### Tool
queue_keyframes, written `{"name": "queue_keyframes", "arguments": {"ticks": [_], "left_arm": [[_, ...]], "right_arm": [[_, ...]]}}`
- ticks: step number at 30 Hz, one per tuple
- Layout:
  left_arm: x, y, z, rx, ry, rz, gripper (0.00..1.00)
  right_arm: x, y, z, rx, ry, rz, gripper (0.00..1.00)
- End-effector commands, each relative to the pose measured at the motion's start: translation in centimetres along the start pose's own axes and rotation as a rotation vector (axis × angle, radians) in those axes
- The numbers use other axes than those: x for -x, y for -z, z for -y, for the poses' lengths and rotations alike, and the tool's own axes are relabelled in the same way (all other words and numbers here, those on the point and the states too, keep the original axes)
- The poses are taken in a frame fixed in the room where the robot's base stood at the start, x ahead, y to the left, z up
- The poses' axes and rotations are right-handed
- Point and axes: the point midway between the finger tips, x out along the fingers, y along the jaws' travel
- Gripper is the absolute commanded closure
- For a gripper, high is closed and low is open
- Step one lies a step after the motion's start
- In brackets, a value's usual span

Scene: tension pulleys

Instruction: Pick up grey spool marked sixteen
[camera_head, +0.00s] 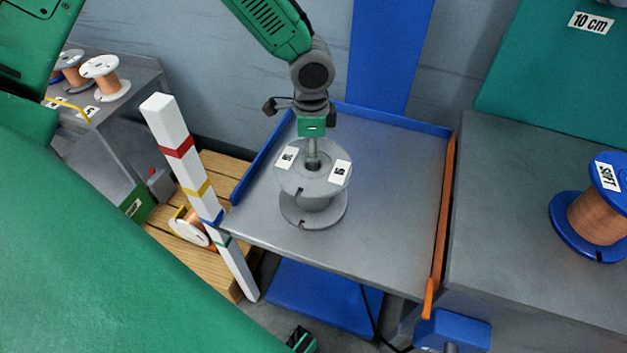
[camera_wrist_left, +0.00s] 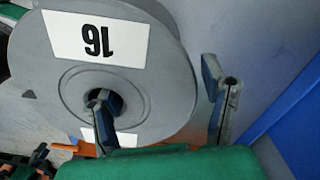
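A grey spool (camera_head: 313,185) stands upright on a grey tray table (camera_head: 390,190) with blue and orange edges. Its upper flange carries two white labels, too small to read in the head view. In the left wrist view the spool (camera_wrist_left: 165,85) fills the upper left, and one label reads 16 upside down. My left gripper (camera_head: 312,138) points down over the spool's hub. In the left wrist view the left gripper (camera_wrist_left: 158,85) is open, one finger over the hub hole, the other past the flange rim. How deep the first finger reaches is hidden. My right gripper is not in view.
A blue spool with copper wire (camera_head: 597,215) stands on the grey bench at the right. A striped white post (camera_head: 187,165) leans at the table's left, near a wooden pallet (camera_head: 165,230). The tray's right part is clear.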

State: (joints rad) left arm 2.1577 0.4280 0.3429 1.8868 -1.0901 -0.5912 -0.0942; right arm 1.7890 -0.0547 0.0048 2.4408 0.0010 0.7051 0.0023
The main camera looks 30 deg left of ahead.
Motion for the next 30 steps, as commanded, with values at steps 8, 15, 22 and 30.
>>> {"name": "queue_keyframes", "arguments": {"ticks": [8, 15, 22, 30], "left_arm": [[-0.1, 0.3, -0.2, -0.002, 0.006, 0.004, 0.34], [-0.2, 0.2, -0.1, -0.001, 0.004, 0.0, 0.88], [0.0, 0.1, 0.0, -0.001, 0.004, -0.001, 0.88], [4.5, 0.3, -0.1, -0.001, 0.008, -0.001, 0.88]], "right_arm": [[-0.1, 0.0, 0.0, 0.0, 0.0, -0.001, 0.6], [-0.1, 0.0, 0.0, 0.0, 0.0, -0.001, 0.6], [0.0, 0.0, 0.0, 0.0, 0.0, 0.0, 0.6], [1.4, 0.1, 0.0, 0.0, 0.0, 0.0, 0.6]]}}
